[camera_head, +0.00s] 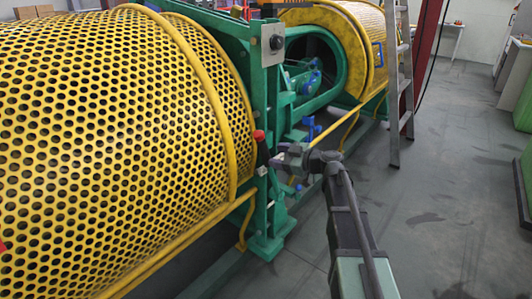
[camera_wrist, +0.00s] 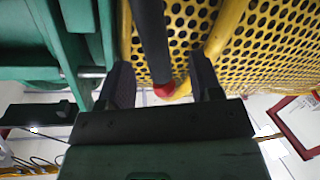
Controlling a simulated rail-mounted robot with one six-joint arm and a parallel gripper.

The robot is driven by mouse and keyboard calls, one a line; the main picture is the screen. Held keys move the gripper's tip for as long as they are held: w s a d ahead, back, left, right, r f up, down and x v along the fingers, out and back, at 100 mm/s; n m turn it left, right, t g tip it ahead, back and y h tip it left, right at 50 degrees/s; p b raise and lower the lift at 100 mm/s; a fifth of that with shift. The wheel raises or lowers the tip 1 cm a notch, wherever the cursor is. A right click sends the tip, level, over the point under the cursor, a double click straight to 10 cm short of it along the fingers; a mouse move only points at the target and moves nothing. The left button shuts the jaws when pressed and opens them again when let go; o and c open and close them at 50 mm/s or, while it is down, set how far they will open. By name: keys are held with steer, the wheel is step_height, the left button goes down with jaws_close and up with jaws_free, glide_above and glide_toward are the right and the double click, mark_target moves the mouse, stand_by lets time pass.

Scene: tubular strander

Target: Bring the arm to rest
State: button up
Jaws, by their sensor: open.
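My arm reaches in from the lower right of the head view, and my gripper (camera_head: 279,160) is at the green machine frame (camera_head: 268,100). In the wrist view my gripper (camera_wrist: 162,78) is open, with one dark finger on each side of a black lever (camera_wrist: 151,42). The lever ends in a red knob (camera_wrist: 165,90), which appears between the fingers with gaps on both sides. In the head view the red knob (camera_head: 259,136) stands just left of and above the fingertips. I cannot tell how deep the lever sits between the fingers.
A yellow perforated guard (camera_head: 110,130) fills the left, with a yellow tube rail (camera_head: 185,240) below. A second yellow guard (camera_head: 350,40) and a ladder (camera_head: 398,80) stand behind. The grey floor (camera_head: 450,190) to the right is open, with green cabinets (camera_head: 524,110) at the edge.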

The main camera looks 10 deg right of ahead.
steer(key=v, duration=0.4)
steer(key=shift+s+d, duration=0.2)
